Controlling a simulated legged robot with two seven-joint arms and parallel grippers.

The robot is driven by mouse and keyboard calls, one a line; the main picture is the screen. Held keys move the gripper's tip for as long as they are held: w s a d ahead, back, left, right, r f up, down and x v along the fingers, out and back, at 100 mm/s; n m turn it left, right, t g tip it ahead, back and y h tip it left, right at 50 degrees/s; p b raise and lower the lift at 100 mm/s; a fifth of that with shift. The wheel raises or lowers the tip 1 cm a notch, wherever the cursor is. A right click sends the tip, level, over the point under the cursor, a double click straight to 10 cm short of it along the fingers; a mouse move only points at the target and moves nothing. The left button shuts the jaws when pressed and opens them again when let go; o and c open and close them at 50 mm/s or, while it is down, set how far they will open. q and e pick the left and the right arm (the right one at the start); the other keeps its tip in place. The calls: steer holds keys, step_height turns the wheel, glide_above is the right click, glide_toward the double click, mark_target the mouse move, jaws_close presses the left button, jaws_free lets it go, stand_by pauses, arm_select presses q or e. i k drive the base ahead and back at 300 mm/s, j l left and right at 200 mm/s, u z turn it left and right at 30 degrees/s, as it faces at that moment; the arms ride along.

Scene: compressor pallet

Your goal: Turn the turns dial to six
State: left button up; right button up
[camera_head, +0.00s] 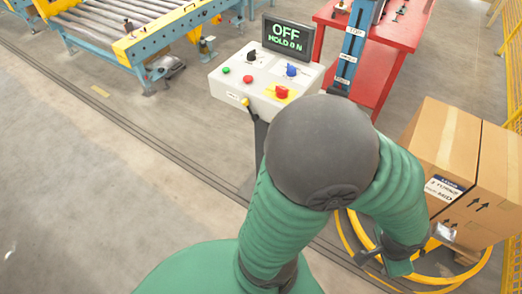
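A white control box (235,88) stands on a dark post at upper centre. It carries a black knob (250,57), a blue knob (291,71), a green button (226,70), a red button (247,79) and a red mushroom button (281,91) on yellow. Its screen (288,36) reads OFF and HOLD 0 N. Dial markings are too small to read, so I cannot tell which knob is the turns dial. My bent green arm stands in front, its dark elbow below the box. What seems my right gripper (388,264) is low right, away from the box, its opening unclear. My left gripper is out of view.
Cardboard boxes (443,143) stand at right, beside a coiled yellow hose (470,272). A roller conveyor (130,45) is at upper left.

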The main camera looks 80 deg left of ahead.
mark_target(250, 57)
steer(key=u, duration=2.7)
